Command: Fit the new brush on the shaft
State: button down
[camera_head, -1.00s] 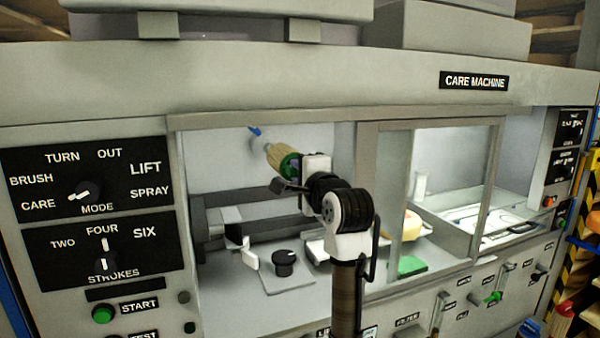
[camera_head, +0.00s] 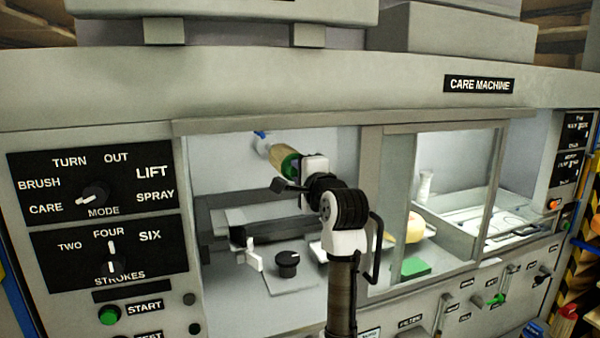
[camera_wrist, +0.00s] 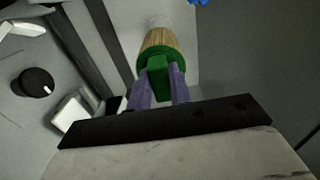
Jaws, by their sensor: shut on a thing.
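The brush (camera_head: 283,158) has tan bristles and a green body. My gripper (camera_head: 298,167) is shut on its green part, inside the left bay of the care machine. In the wrist view, the two purple fingers of my gripper (camera_wrist: 160,85) sit on either side of the green block, and the brush bristles (camera_wrist: 160,46) point away from me. A pale rounded part with a blue piece (camera_head: 260,136) shows just beyond the bristles, near the back wall; it may be the shaft. I cannot tell whether the bristles touch it. The blue piece also shows at the top of the wrist view (camera_wrist: 197,2).
A black knob (camera_head: 288,263) stands on a plate on the bay floor, with a white lever (camera_head: 252,256) to its left. A dark rail (camera_head: 225,218) runs behind them. A framed window divides off the right bay, where a green block (camera_head: 414,267) lies.

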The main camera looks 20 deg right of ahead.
jog(key=shift+w+r+p, duration=0.1)
jog(key=shift+w+p, duration=0.25)
jog(key=shift+w, duration=0.4)
jog(key=c, duration=1.2)
grip_release()
jog(key=s+b, duration=0.5)
jog(key=s, duration=0.8)
jog(key=shift+s+d, duration=0.2)
jog(key=shift+s, duration=0.2)
